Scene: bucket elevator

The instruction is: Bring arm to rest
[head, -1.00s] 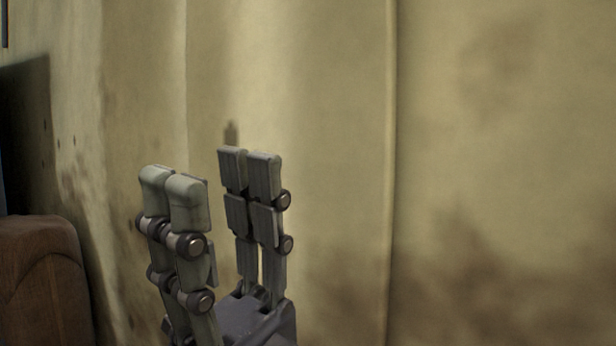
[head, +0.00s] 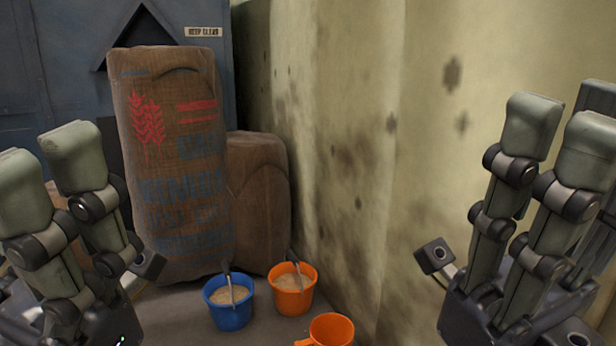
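My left gripper (head: 48,170) is held up at the left edge of the head view. Two of its pale fingertips show, but the opposing side is hidden, so its opening cannot be told. My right gripper (head: 565,115) is held up at the right edge, in front of the pale wall. Its pale fingers stand apart from a dark opposing finger cut off by the frame edge, and nothing shows between them. Neither gripper visibly touches anything.
A tall printed sack (head: 175,150) and a smaller sack (head: 258,200) stand at the back. A blue bucket (head: 230,318), an orange bucket (head: 292,298) and an orange jug (head: 330,330) are on the floor. The stained wall (head: 350,150) runs along the right.

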